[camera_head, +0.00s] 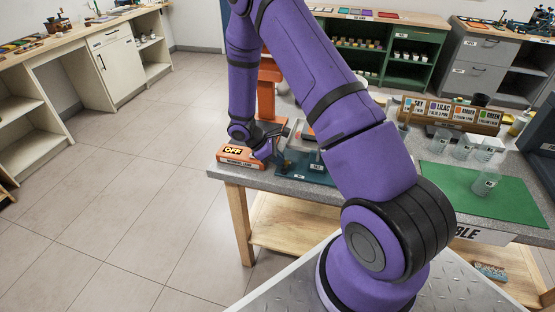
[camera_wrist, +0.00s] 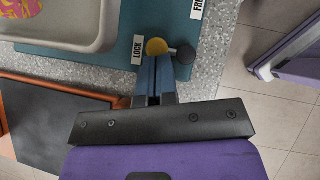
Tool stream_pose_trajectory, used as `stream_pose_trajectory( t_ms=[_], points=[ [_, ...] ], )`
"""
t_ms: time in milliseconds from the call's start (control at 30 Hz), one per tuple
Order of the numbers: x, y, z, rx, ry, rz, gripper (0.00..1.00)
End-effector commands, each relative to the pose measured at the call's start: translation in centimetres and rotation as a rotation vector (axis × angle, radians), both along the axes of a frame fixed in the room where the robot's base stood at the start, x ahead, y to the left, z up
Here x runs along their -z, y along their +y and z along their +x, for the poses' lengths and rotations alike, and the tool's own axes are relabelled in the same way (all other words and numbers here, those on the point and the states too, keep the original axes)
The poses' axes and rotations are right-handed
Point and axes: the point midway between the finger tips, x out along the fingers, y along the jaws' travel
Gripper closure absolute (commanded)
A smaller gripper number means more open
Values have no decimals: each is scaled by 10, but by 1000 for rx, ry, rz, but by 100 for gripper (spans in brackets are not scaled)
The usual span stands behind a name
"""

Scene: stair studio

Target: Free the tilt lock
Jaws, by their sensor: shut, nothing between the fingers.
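The tilt lock shows in the wrist view as a yellow round piece (camera_wrist: 156,47) with a dark round knob (camera_wrist: 186,55) to its right, at the edge of a teal base (camera_wrist: 112,52). A LOCK label (camera_wrist: 137,50) is just left of the yellow piece. A FREE label (camera_wrist: 197,9) is farther up, partly cut off. My gripper (camera_wrist: 154,62) is shut and empty, its blue fingertips just below the yellow piece; whether they touch is unclear. In the head view the lock is hidden near my wrist.
A grey tray (camera_wrist: 62,22) sits on the base. An orange box marked OFF (camera_head: 234,151) stands at the table's left corner. Open floor (camera_head: 130,200) lies left of the table.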

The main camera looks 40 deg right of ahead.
Motion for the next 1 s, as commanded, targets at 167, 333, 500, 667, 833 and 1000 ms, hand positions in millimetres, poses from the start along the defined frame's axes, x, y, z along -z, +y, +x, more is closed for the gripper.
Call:
stream_pose_trajectory(
  t_ms=[167,333,500,667,833,1000],
  points=[
    [0,-2,0,46,0,0,100],
    [0,-5,0,124,-1,0,100],
    [0,-8,0,236,-2,0,100],
    [0,-12,-2,348,-1,0,100],
    [0,-14,-3,387,0,0,100],
    [0,-16,-4,385,0,0,100]
  ],
)
